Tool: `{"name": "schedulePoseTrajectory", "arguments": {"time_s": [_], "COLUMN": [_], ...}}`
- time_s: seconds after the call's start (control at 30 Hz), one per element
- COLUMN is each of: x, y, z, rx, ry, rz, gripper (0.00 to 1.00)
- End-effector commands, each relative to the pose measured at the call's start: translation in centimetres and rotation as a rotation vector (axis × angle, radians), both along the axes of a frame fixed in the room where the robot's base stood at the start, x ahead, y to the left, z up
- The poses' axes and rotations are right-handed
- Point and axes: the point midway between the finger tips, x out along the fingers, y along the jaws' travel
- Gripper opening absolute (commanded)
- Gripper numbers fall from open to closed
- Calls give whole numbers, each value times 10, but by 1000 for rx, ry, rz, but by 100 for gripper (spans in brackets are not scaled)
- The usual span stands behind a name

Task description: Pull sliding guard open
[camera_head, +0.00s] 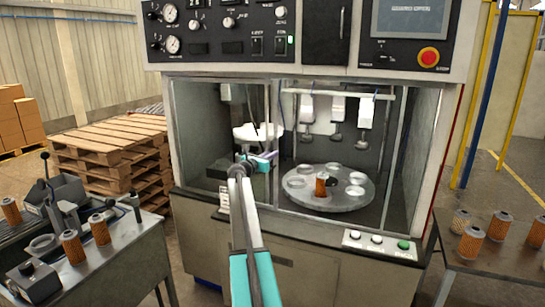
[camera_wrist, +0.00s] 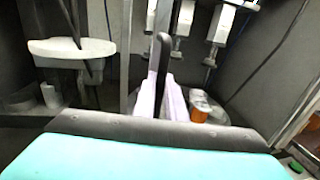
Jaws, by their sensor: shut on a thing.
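The sliding guard (camera_head: 278,125) is a clear, framed panel on the front of the test machine; its exact edges are hard to make out. Its dark upright handle (camera_wrist: 160,60) stands between the pale fingers of my gripper (camera_wrist: 160,98) in the wrist view. In the head view, my gripper (camera_head: 266,158) is at the left-middle of the machine's front, shut on the handle, which my arm and the small size there partly hide. Behind the guard, a round grey turntable (camera_head: 340,198) has several pale cup seats and an orange filter cartridge (camera_head: 320,187).
A control panel with a red stop button (camera_head: 429,57) is above the chamber. Push buttons (camera_head: 377,239) are at its lower right. A bench (camera_head: 95,260) with cartridges stands left, a table (camera_head: 490,262) with cartridges right. Wooden pallets (camera_head: 110,150) are behind at left.

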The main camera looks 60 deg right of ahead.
Motion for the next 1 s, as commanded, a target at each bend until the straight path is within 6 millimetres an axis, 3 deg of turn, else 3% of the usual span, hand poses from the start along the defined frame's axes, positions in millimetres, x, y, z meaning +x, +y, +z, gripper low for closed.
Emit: {"name": "schedulePoseTrajectory", "arguments": {"time_s": [0.03,0.13,0.57,1.0], "x": [-2,-4,-5,-8], "y": [0,-2,0,42], "z": [-1,-1,-2,-3], "rx": [2,2,2,1], "ry": [-1,-1,-1,-2], "rz": [-3,-5,-5,-5], "gripper": [16,29,29,29]}}
